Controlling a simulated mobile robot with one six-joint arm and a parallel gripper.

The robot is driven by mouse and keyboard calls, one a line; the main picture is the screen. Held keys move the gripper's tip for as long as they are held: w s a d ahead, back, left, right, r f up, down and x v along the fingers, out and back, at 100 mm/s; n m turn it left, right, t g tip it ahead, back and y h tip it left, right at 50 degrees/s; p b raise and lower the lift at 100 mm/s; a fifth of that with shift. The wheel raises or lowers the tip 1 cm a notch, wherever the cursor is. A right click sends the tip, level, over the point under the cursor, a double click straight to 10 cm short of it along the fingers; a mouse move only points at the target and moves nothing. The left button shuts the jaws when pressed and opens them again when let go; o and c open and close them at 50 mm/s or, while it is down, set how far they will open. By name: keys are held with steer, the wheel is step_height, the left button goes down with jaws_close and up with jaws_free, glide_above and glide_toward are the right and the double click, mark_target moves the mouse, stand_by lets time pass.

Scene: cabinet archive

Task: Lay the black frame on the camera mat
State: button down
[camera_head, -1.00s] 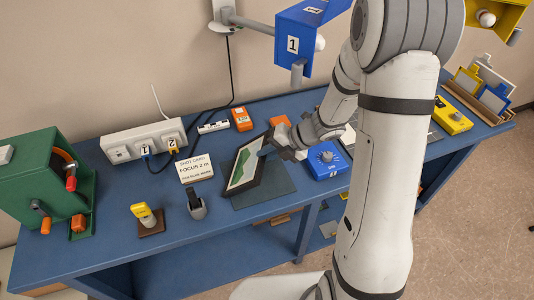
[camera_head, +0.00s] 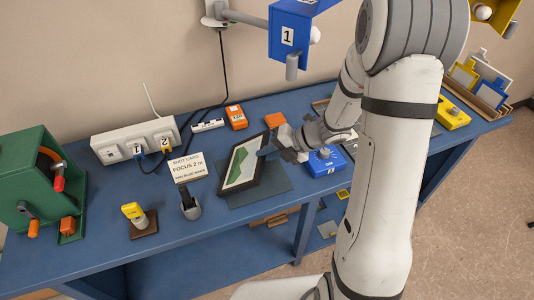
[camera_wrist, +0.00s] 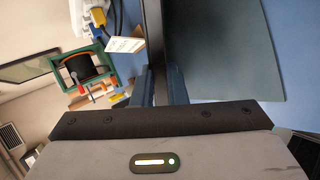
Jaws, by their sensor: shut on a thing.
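The black frame (camera_head: 239,168) holds a picture of green shapes on a pale ground. In the head view it stands tilted over the dark grey-green camera mat (camera_head: 274,182), which lies on the blue table. My gripper (camera_head: 272,149) is shut on the frame's right edge. In the wrist view the frame shows edge-on as a dark bar (camera_wrist: 154,40) between my fingers (camera_wrist: 160,85), with the mat (camera_wrist: 220,50) to its right. I cannot tell whether the frame's lower edge touches the mat.
A shot card (camera_head: 187,167) and a black holder (camera_head: 190,203) stand left of the mat. A blue box with a knob (camera_head: 325,163) is close on its right. Behind are a power strip (camera_head: 135,141) and an orange box (camera_head: 236,117). A blue lamp (camera_head: 290,38) hangs above.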

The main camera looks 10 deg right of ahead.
steer(key=shift+s+d+f+y+b, duration=0.1)
steer(key=shift+d+f+y+b, duration=0.25)
steer(key=shift+b, duration=0.45)
steer(key=shift+d+f+y+b, duration=0.15)
steer(key=shift+f+y+b, duration=0.25)
steer(key=shift+b, duration=0.4)
steer(key=shift+t, duration=0.3)
steer(key=shift+s+d+f+y+b, duration=0.1)
steer(key=shift+d+f+y+b, duration=0.3)
steer(key=shift+b, duration=0.5)
steer(key=shift+s+d+f+y+b, duration=0.2)
steer(key=shift+f+b, duration=0.25)
steer(key=shift+b, duration=0.4)
steer(key=shift+w, duration=0.15)
steer(key=shift+f, duration=0.1)
steer(key=shift+d+f+t+y+b, duration=0.3)
steer(key=shift+f+y+b, duration=0.4)
steer(key=shift+b, duration=0.95)
steer(key=shift+f+b, duration=0.15)
steer(key=shift+b, duration=0.15)
steer(key=c, duration=1.4)
jaws_free()
steer(key=shift+o, duration=0.2)
